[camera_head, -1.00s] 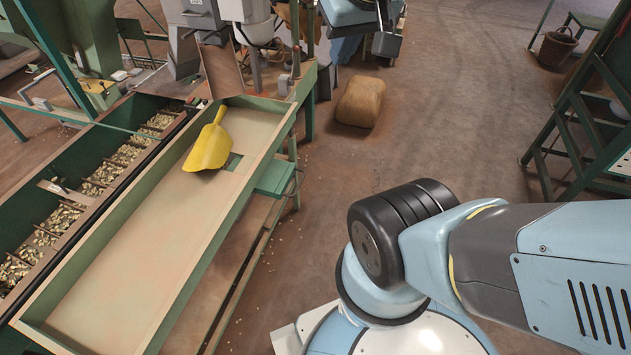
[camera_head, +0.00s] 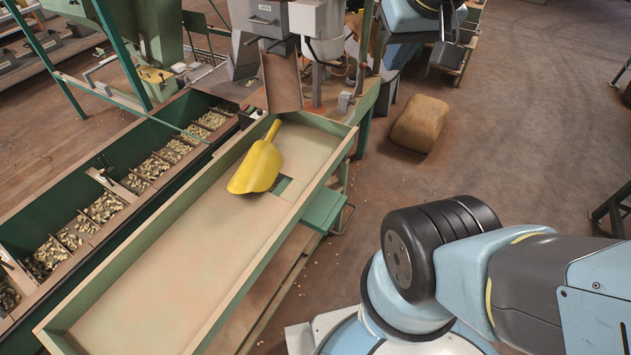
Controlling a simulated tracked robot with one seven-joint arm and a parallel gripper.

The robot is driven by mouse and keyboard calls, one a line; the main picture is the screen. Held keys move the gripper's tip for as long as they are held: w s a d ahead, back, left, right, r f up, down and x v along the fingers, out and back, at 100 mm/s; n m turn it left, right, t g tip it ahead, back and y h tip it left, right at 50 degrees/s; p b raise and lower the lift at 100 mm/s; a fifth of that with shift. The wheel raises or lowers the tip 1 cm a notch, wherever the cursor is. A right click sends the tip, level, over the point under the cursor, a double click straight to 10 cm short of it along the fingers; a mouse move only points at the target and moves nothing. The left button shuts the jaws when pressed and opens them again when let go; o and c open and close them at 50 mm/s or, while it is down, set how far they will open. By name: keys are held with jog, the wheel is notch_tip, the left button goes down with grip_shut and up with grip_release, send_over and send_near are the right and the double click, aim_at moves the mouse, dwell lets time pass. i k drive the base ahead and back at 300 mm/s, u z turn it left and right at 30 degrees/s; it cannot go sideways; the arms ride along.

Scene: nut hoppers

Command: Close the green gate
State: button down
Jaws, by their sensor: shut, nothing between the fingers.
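The green gate (camera_head: 322,212) is a flat green plate with a thin wire handle at its outer end. It sticks out from the right side of the long wooden tray (camera_head: 173,274), below its rim. A square opening (camera_head: 281,185) shows in the tray floor beside it, partly covered by a yellow scoop (camera_head: 257,166). The gate looks drawn out, though its inner end is hidden under the tray. My gripper is out of view; only thick blue and black links of my arm show at the lower right, apart from the gate.
A chute (camera_head: 281,82) hangs over the far end of the tray. A green trough (camera_head: 35,205) with nuts in compartments runs along the left. A brown sack (camera_head: 420,124) lies on the floor beyond the gate. The floor right of the sack is mostly clear.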

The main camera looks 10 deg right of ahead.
aim_at(325, 210)
jog(key=i, duration=0.3)
jog(key=z, duration=0.15)
jog(key=k, duration=1.95)
jog(key=u, duration=0.5)
jog(key=i, duration=1)
jog(key=z, duration=0.05)
